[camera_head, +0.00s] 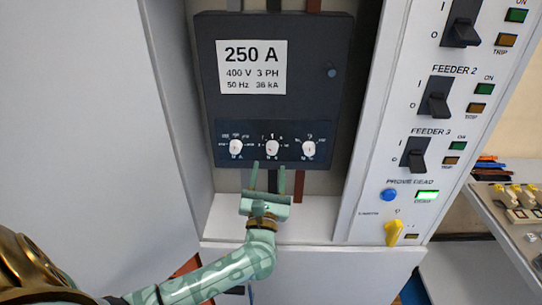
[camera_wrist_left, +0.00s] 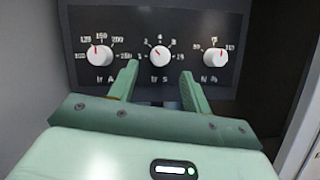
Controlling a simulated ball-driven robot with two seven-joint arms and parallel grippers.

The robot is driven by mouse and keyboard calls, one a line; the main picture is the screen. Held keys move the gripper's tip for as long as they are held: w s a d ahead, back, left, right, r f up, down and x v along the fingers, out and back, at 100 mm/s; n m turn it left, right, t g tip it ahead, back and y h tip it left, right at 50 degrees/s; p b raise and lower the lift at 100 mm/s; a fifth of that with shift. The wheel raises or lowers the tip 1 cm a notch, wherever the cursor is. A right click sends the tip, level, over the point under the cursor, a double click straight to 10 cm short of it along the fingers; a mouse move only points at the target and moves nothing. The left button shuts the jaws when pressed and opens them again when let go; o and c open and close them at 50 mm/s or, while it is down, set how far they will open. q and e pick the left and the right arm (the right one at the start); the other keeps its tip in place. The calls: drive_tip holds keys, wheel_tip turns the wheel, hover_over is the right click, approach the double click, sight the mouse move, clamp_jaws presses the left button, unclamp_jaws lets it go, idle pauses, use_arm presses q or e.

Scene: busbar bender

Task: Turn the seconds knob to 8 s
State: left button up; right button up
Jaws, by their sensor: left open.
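A dark control panel on the breaker carries three white knobs in a row. The middle knob (camera_head: 272,147), whose label seems to read in seconds, also shows in the left wrist view (camera_wrist_left: 160,57). Its red mark points up and slightly left, roughly between the 2 and the 4; the exact setting is hard to read. My left gripper (camera_head: 268,168) is open and empty just below this knob. In the left wrist view its two green fingers rise to the left and right of the knob. I cannot tell how far they are from the panel. My right gripper is not in view.
The left knob (camera_wrist_left: 99,56) and right knob (camera_wrist_left: 216,58) sit close on either side. The breaker (camera_head: 330,110) is recessed between cabinet walls. Feeder switches (camera_head: 413,153), a blue button (camera_head: 389,195) and a yellow handle (camera_head: 394,231) are on the right column.

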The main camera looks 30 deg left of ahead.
sight(272, 153)
use_arm(q)
drive_tip(key=x, duration=0.5)
drive_tip(key=shift+w, duration=0.1)
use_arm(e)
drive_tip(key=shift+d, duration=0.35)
use_arm(q)
drive_tip(key=c, duration=1)
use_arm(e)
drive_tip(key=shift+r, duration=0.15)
